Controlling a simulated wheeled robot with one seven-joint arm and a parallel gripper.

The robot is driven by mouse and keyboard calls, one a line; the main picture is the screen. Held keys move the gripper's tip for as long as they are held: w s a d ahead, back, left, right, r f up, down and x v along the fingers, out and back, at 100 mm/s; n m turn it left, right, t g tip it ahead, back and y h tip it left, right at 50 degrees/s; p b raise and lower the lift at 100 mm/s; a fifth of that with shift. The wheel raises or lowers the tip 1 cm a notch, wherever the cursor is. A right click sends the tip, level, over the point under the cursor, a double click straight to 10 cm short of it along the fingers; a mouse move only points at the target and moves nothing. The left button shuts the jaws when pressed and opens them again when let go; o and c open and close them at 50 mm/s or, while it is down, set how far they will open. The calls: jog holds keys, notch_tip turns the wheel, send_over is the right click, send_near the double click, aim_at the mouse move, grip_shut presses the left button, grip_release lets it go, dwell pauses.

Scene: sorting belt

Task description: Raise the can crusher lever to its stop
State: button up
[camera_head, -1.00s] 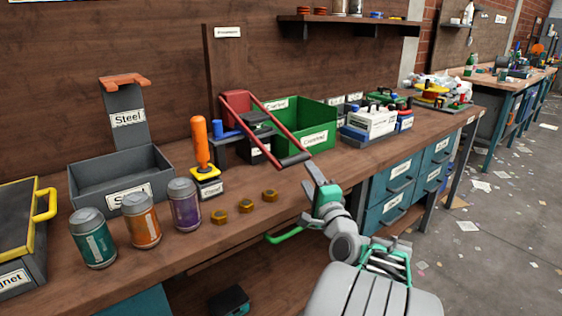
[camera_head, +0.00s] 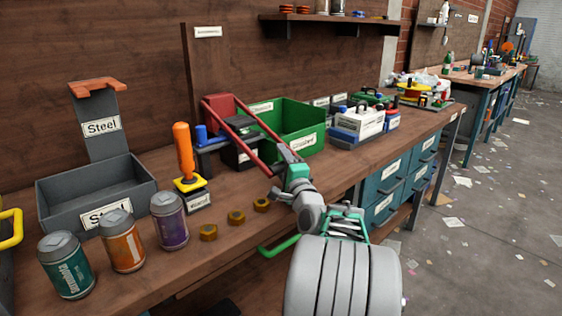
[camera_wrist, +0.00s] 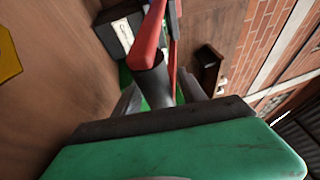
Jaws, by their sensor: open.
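The can crusher (camera_head: 238,142) stands on the bench, with a dark body and a red lever (camera_head: 243,134) whose two arms slope down toward me. In the wrist view the red lever (camera_wrist: 149,40) runs into a dark grip (camera_wrist: 153,86) that lies between my fingers. My gripper (camera_wrist: 160,95) is open, with one finger on each side of the grip; I cannot tell whether either touches it.
Teal (camera_head: 66,266), orange (camera_head: 121,241) and purple (camera_head: 169,221) cans stand at the front left. A grey steel bin (camera_head: 60,200), an orange-handled device (camera_head: 184,152) and brass nuts (camera_head: 236,218) are nearby. A green bin (camera_head: 311,118) stands behind my gripper.

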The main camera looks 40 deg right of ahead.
jog(key=shift+c, duration=0.6)
grip_shut()
dwell(0.8)
